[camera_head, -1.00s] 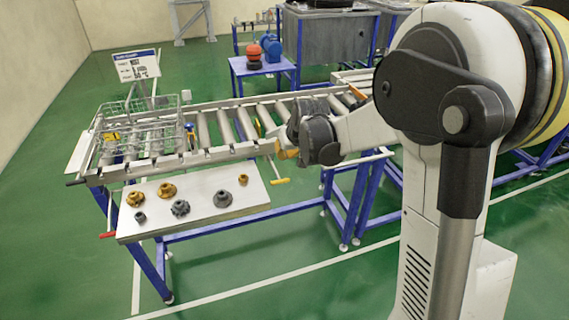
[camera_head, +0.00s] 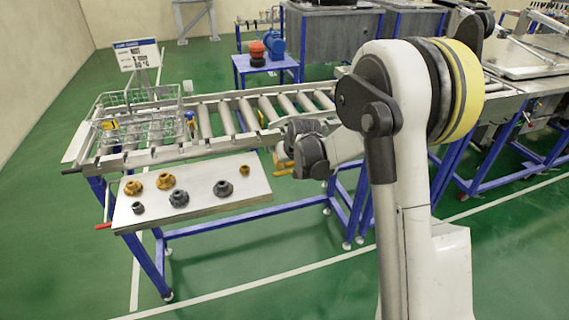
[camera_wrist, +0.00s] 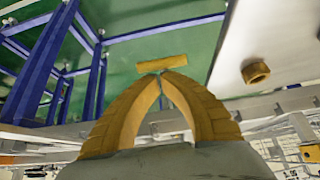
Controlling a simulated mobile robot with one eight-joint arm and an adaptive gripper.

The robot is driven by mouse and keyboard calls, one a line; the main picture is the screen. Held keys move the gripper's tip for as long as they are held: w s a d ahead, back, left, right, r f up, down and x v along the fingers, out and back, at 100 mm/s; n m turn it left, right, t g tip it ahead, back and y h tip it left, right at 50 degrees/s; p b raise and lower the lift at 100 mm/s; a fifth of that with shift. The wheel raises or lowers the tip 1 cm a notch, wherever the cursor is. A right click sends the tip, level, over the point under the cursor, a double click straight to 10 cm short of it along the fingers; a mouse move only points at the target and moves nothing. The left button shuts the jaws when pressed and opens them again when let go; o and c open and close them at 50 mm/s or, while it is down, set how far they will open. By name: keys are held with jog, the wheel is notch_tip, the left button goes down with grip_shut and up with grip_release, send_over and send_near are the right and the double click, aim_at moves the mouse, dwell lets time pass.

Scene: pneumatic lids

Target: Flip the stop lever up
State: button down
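A yellow lever handle, which looks like the stop lever (camera_wrist: 162,63), shows in the wrist view as a short bar just beyond my fingertips. My gripper (camera_wrist: 161,73) has its two curved yellow fingers brought together at the tips, with nothing visible between them. The bar lies at or just past the tips; I cannot tell whether they touch it. In the head view my gripper (camera_head: 284,164) is at the front edge of the roller conveyor (camera_head: 228,117), and my wrist hides much of the lever area.
A shelf (camera_head: 140,217) with several yellow and grey fittings sits left of my gripper. A wire basket (camera_head: 150,137) stands on the conveyor's left end. A red handle (camera_head: 103,226) sticks out at the lower left. Blue legs (camera_head: 350,215) stand below the conveyor. Green floor is open in front.

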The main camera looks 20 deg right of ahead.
notch_tip(320, 180, down, 6)
jog(key=b, duration=0.3)
jog(key=shift+b, duration=0.35)
jog(key=shift+a, duration=0.1)
jog(key=s+f+p+v, duration=0.1)
jog(key=p+v, duration=0.4)
jog(key=v, duration=0.8)
jog(key=shift+s+p, duration=0.2)
jog(key=shift+p, duration=0.2)
jog(key=shift+r, duration=0.1)
